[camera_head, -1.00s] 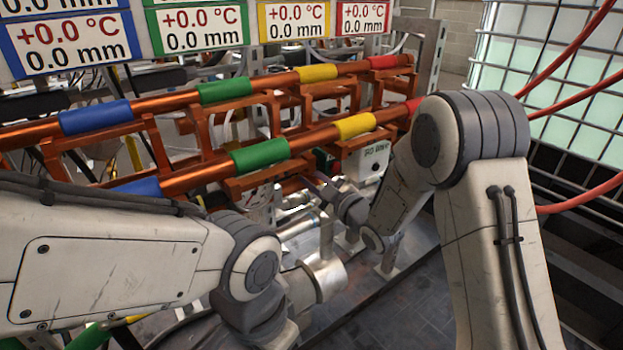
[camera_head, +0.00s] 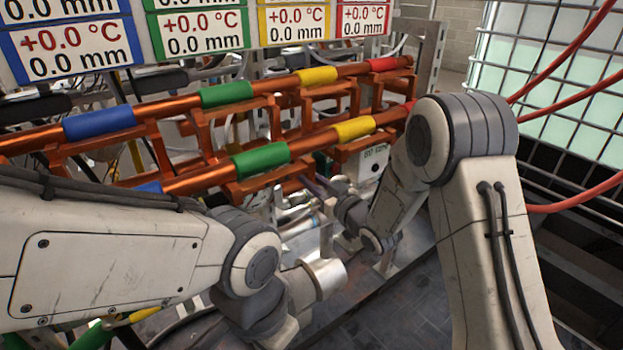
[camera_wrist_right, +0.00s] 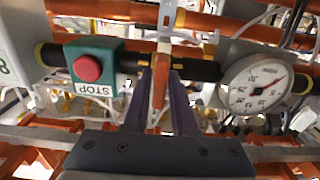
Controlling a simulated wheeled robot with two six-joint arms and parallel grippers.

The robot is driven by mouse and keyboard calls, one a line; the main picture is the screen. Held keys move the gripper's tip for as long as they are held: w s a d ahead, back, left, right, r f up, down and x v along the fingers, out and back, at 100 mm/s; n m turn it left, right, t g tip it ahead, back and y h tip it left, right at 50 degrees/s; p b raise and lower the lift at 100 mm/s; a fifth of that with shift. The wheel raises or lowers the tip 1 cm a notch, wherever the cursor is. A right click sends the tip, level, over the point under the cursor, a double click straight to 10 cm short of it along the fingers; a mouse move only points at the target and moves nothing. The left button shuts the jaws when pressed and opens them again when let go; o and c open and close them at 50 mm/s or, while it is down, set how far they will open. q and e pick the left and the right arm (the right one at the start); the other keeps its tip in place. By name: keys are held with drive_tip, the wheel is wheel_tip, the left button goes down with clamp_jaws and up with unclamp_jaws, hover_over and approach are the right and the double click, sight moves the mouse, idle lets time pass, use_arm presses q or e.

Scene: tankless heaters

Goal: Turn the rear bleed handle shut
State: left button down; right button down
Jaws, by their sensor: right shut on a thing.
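My right gripper (camera_wrist_right: 162,80) is shut on a narrow orange-copper handle (camera_wrist_right: 158,88) in the right wrist view. The handle stands between the two dark fingers, in front of a black horizontal pipe (camera_wrist_right: 200,68). I cannot tell from these frames whether it is the rear bleed handle or how far it is turned. In the head view the right wrist reaches in under the copper rails, and its fingertips are mostly hidden. My left arm comes in from the left; its gripper fingers do not show.
A red stop button (camera_wrist_right: 87,68) on a green box sits left of the fingers, and a round dial gauge (camera_wrist_right: 257,83) sits right. Copper rails with coloured bands (camera_head: 260,159) run above my wrists. Red hoses (camera_head: 570,200) and a wire cage (camera_head: 560,100) stand at right.

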drive_tip(key=shift+m, duration=0.3)
drive_tip(key=c, duration=0.8)
unclamp_jaws()
drive_tip(key=v, duration=1)
drive_tip(key=shift+s+d+p, duration=0.15)
drive_tip(key=shift+s+p, duration=0.05)
drive_tip(key=shift+p, duration=0.2)
